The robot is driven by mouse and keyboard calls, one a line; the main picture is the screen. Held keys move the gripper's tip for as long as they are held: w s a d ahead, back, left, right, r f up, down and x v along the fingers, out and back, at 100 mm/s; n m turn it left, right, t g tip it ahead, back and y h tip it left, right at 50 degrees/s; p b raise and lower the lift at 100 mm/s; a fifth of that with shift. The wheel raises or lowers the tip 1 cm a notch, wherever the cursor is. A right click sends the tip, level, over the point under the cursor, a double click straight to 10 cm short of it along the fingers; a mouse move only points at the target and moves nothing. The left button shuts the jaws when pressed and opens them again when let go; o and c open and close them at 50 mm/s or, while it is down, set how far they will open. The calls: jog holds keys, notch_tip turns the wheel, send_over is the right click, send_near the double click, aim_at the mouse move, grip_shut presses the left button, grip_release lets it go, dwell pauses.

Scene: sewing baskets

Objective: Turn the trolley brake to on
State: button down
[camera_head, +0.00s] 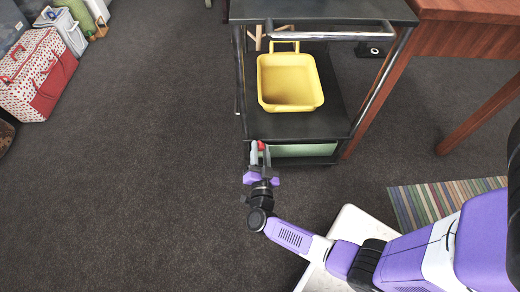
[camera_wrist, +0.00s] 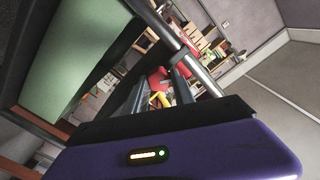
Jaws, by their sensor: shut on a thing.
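The black trolley (camera_head: 325,124) stands at the upper middle of the head view. A small red part (camera_head: 261,145), which looks like the trolley brake, sits at its lower left front corner. My gripper (camera_head: 261,154) reaches up to this corner and is shut on the red part. In the wrist view, red (camera_wrist: 158,78) shows between and beyond the two grey fingers of my gripper (camera_wrist: 160,80). The fingers and the jaw hide much of the brake, so I cannot tell its setting.
The trolley carries a yellow bin (camera_head: 290,103) on a shelf, with a green panel or box (camera_head: 300,150) below. A wooden table (camera_head: 450,40) stands close on the right. A striped rug (camera_head: 420,205) lies on the right. The dark carpet (camera_head: 150,150) on the left is clear.

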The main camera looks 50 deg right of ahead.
jog(key=m, duration=0.4)
jog(key=shift+f+b, duration=0.15)
jog(key=shift+b, duration=0.25)
jog(key=m+b, duration=0.1)
jog(key=m, duration=0.2)
jog(key=shift+s+f, duration=0.1)
jog(key=m+b, duration=0.2)
jog(key=m, duration=0.2)
jog(key=m+b, duration=0.1)
jog(key=m, duration=0.3)
jog(key=shift+f+m+b, duration=0.1)
jog(key=shift+m+b, duration=0.2)
jog(key=shift+b, duration=0.1)
jog(key=m, duration=0.3)
jog(key=shift+m+b, duration=0.3)
jog(key=shift+m, duration=0.1)
jog(key=m, duration=1)
jog(key=shift+a, duration=0.1)
jog(key=shift+m, duration=0.3)
